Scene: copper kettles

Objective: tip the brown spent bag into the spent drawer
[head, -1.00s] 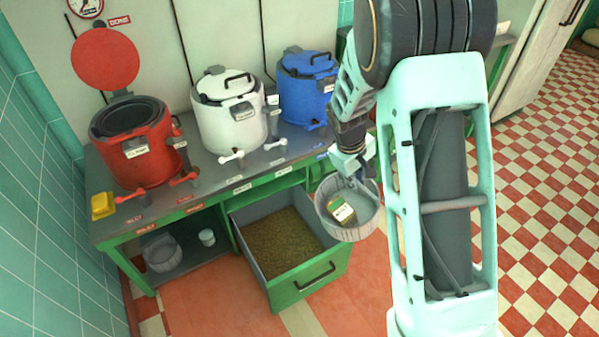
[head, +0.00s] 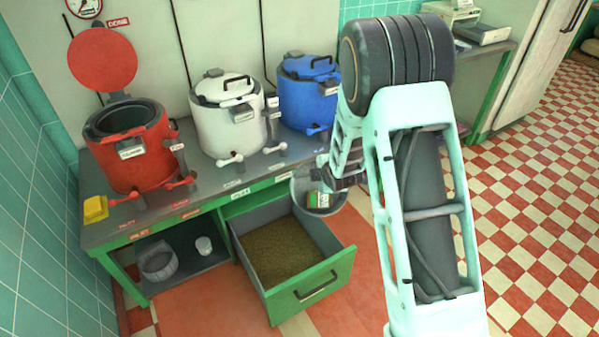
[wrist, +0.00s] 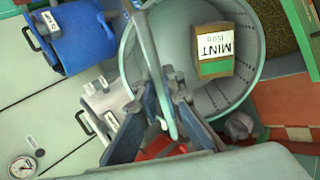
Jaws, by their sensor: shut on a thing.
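My gripper (head: 338,176) is shut on the thin handle of a pale grey, round basket (head: 300,186). In the wrist view the fingers (wrist: 165,103) close on the handle, and the basket wall (wrist: 258,75) shows ribs and small holes. Inside lies a small packet (head: 318,200) with a brown face, a green band and a white label reading MINT; it also shows in the wrist view (wrist: 215,42). The open green drawer (head: 312,284) holds loose brown-green matter. The basket hangs near the drawer's back right corner; its height above it is unclear.
Red (head: 133,150), white (head: 228,120) and blue (head: 308,95) kettles stand on the bench (head: 215,176) behind the drawer. The red one's lid is up. Checkered floor at right is free.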

